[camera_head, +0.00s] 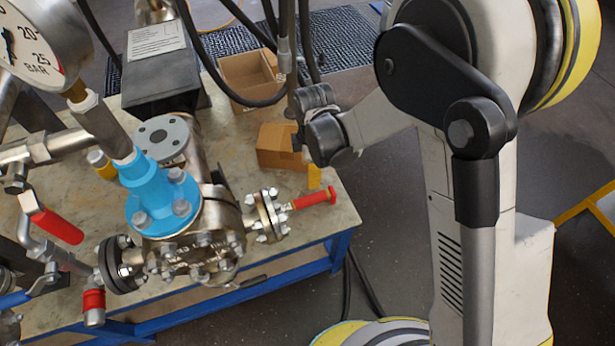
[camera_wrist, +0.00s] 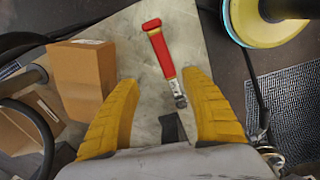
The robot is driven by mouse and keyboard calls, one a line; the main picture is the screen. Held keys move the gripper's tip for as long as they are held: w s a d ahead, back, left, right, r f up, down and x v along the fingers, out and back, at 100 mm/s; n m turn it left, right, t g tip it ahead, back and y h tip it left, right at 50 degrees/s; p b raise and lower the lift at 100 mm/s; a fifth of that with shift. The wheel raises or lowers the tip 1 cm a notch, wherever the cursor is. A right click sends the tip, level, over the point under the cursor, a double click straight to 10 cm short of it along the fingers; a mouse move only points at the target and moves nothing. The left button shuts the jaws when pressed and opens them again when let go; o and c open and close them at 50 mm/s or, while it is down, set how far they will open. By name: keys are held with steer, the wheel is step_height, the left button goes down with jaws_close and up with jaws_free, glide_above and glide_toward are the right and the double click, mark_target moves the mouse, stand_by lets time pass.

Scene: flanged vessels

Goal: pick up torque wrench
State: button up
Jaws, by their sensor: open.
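The torque wrench (camera_wrist: 161,50) has a red handle and a silver shaft and lies on the worktable top in the wrist view. In the head view its red handle (camera_head: 312,199) shows beside the right flange of the vessel; its metal end is hard to make out there. My gripper (camera_wrist: 160,80) is open, with a yellow finger on each side of the wrench's lower part in the wrist picture. Nothing is held, and I cannot tell the height of the fingers above the wrench. In the head view only a yellow bit of my gripper (camera_head: 315,177) shows behind the handle.
The worktable (camera_head: 335,225) has blue legs and an edge near the wrench. A cardboard box (camera_head: 280,147) stands close by, with an open box (camera_head: 247,75) behind. The flanged vessel (camera_head: 195,235) with its blue fitting (camera_head: 160,195) fills the left. Dark cables hang over the table.

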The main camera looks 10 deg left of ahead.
steer(key=n, duration=0.2)
glide_above(304, 200)
steer(key=shift+g, duration=0.3)
steer(key=f, duration=0.5)
steer(key=shift+a+f, duration=0.3)
steer(key=shift+a, duration=0.05)
step_height(304, 200, down, 5)
steer(key=b, duration=0.2)
steer(key=shift+b, duration=0.3)
steer(key=f+b, duration=0.1)
steer(key=f, duration=0.1)
steer(key=f+b, duration=0.2)
steer(key=f, duration=0.1)
steer(key=shift+d+f, duration=0.3)
steer(key=shift+r, duration=0.1)
jaws_close()
